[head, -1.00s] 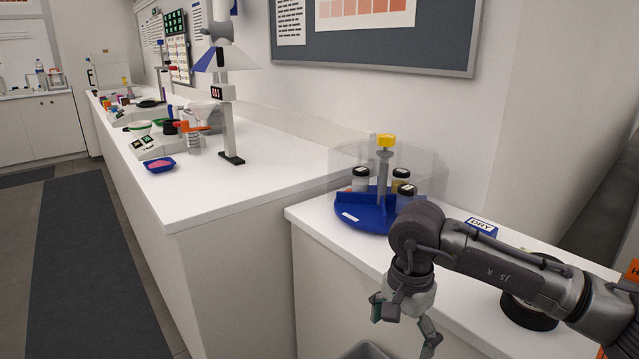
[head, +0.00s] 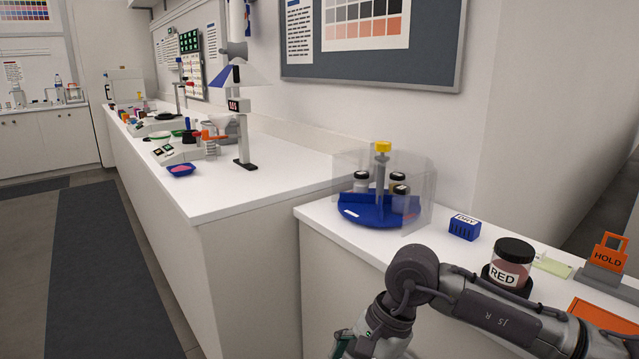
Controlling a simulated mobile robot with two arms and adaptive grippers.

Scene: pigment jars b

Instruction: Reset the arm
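My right arm comes in from the lower right in the head view, in front of the near counter. Its gripper (head: 345,346) hangs at the bottom edge and is partly cut off by the frame, so I cannot tell its opening. My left gripper is not in view. A jar labelled RED (head: 511,262) with a black lid stands upright in a black holder behind the arm. A blue carousel (head: 366,214) with a yellow knob, a clear shield and several lidded jars stands at the counter's back left.
A blue DRY block (head: 464,228) and an orange HOLD sign (head: 608,254) stand on the near counter. An orange mat (head: 603,318) lies at right. The long counter (head: 225,196) holds a blue tray (head: 181,170) and a lamp stand (head: 240,130). The floor at left is clear.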

